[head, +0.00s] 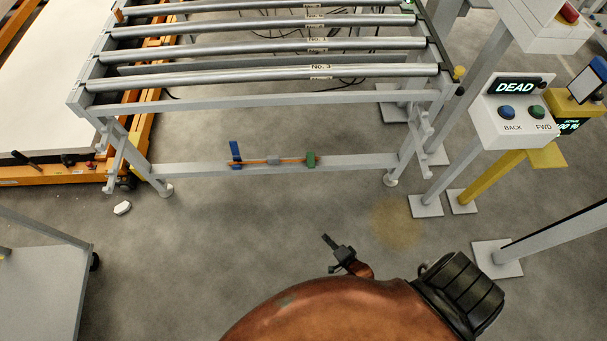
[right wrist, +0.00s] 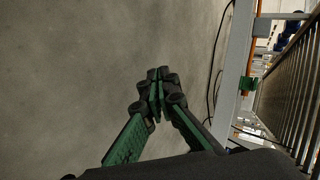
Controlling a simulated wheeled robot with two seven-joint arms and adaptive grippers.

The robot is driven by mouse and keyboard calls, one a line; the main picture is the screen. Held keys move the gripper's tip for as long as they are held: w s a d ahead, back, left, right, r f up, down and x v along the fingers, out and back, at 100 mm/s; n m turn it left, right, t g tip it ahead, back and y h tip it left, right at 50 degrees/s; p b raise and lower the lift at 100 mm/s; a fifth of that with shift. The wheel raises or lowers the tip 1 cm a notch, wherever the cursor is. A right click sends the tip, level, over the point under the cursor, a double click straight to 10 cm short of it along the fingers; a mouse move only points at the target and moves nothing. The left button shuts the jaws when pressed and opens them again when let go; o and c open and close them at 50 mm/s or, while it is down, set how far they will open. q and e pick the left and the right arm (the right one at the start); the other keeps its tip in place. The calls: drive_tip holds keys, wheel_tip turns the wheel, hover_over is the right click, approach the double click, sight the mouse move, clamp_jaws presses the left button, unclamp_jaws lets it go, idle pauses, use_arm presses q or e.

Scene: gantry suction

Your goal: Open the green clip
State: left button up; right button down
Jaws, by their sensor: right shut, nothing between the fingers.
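The green clip (head: 311,160) is a small green block on the lower crossbar of the roller conveyor frame, at the right end of a thin orange line. A blue clip (head: 236,154) stands at the left end, with a grey piece (head: 274,160) between. The green clip also shows in the right wrist view (right wrist: 247,83), right of my gripper. My right gripper (head: 328,240) is in front of and below the crossbar, apart from the clip. In the right wrist view its fingers (right wrist: 154,82) are closed together and empty. My left gripper is not in view.
The roller conveyor (head: 265,75) spans the top. A control box reading DEAD (head: 513,112) with blue and green buttons stands right, beside a yellow post (head: 487,180). A grey cart (head: 38,275) stands lower left. Floor before the crossbar is mostly clear, with a small white object (head: 122,208).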

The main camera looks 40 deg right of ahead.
sight(311, 160)
use_arm(q)
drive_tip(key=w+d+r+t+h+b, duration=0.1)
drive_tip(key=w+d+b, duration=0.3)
drive_tip(key=b, duration=0.4)
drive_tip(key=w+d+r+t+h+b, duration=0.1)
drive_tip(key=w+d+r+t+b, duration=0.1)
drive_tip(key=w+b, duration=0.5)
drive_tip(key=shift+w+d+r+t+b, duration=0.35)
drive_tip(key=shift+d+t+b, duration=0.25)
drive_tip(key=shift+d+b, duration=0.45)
use_arm(e)
drive_tip(key=w+d+m+t+h, duration=0.2)
drive_tip(key=w+m+h, duration=0.1)
drive_tip(key=w+m, duration=0.3)
drive_tip(key=w+d+r+m+t+h, duration=0.1)
drive_tip(key=w+d+m+t+h, duration=0.1)
drive_tip(key=w+m+h, duration=0.2)
drive_tip(key=w+d+m+t+h, duration=0.1)
drive_tip(key=w+m+t+h, duration=0.1)
drive_tip(key=w+m, duration=0.7)
drive_tip(key=m+h, duration=0.1)
drive_tip(key=m, duration=0.6)
drive_tip(key=shift+w+d+r+h, duration=0.3)
drive_tip(key=shift+w+d+h, duration=0.1)
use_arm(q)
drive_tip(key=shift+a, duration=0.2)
